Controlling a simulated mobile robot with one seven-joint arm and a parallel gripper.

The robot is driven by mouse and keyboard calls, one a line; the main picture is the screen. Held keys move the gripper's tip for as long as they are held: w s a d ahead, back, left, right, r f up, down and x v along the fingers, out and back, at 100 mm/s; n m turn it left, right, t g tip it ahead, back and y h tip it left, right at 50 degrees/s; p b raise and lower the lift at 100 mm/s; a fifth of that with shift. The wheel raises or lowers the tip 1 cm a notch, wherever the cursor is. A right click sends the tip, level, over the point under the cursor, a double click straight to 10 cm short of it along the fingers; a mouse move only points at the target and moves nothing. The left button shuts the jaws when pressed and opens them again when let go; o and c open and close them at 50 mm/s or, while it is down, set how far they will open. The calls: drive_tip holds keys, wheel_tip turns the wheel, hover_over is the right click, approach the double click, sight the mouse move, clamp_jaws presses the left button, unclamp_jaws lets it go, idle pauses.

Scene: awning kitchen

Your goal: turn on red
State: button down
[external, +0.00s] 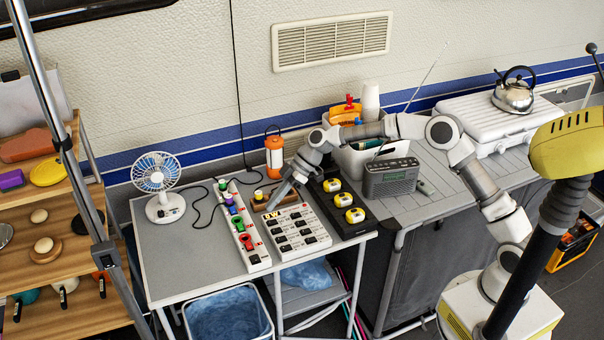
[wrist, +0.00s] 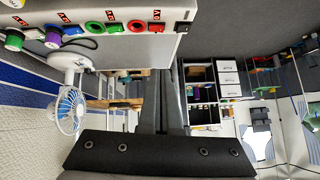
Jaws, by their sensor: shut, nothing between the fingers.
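A white power strip (external: 258,258) lies lengthwise on the grey table. Several coloured plugs sit along it, with small switches and red-marked labels beside them. The red plug (external: 247,243) is near the strip's front end. In the wrist view the strip (wrist: 165,13) runs along the top, with the red plug (wrist: 137,27) towards its right and a dark switch (wrist: 182,27) beyond it. I cannot tell that switch's position. My gripper (external: 273,206) points down to the right of the strip, above the meter box. Its fingers (wrist: 168,75) are shut and empty, apart from the red plug.
A white box with several black switches (external: 292,232) and a dark tray of yellow items (external: 343,200) lie right of the strip. A small fan (external: 158,185) stands left, an orange lantern (external: 274,155) behind. The table's front left is clear.

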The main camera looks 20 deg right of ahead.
hover_over(247, 248)
drive_tip(key=d, duration=0.3)
drive_tip(key=f, duration=0.6)
drive_tip(key=shift+w+f, duration=0.3)
drive_tip(key=shift+f, duration=0.05)
wheel_tip(247, 248, down, 3)
drive_tip(key=shift+s+f, duration=0.15)
drive_tip(key=shift+a+f, duration=0.1)
drive_tip(key=shift+f, duration=0.4)
drive_tip(key=shift+f+b, duration=0.1)
drive_tip(key=shift+b, duration=0.25)
